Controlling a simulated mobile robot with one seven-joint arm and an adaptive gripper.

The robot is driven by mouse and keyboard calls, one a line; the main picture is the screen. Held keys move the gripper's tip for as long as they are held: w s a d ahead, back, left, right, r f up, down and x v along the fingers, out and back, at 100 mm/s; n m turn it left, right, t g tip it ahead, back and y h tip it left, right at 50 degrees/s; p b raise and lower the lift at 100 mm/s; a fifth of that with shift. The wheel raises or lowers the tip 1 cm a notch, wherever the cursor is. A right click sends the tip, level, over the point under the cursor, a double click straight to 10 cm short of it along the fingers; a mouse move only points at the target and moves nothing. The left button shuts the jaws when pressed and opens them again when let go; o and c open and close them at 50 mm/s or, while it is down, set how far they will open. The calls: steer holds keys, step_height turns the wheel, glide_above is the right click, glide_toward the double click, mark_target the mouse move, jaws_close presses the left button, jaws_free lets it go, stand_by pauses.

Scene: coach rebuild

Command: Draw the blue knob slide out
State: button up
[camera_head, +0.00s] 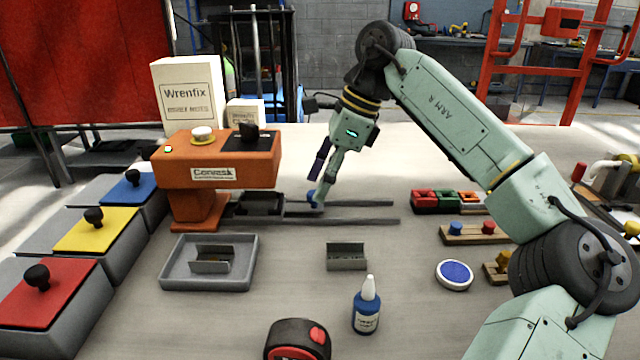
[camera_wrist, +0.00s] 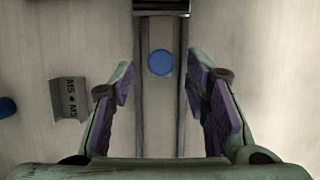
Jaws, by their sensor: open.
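The blue knob (camera_wrist: 160,62) is round and sits on a grey slide (camera_wrist: 159,128) between two dark rails in the wrist view. In the head view the knob (camera_head: 312,196) shows low beside my fingertips, and the rails run right from under an orange machine (camera_head: 218,160). My gripper (camera_wrist: 160,80) is open, with one purple-padded finger on each side of the slide. The knob lies between the fingertips, near their far ends, with a gap on both sides. In the head view my gripper (camera_head: 318,180) reaches down over the rails. I cannot tell its exact height over the knob.
A small grey metal holder (camera_head: 346,256) stands in front of the rails, and a grey tray (camera_head: 208,262) is left of it. A blue bottle (camera_head: 366,308) and a tape measure (camera_head: 297,340) are nearer. Coloured blocks (camera_head: 446,201) stand right of the rails.

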steer(key=shift+x, duration=0.75)
steer(key=shift+c, duration=0.5)
jaws_close()
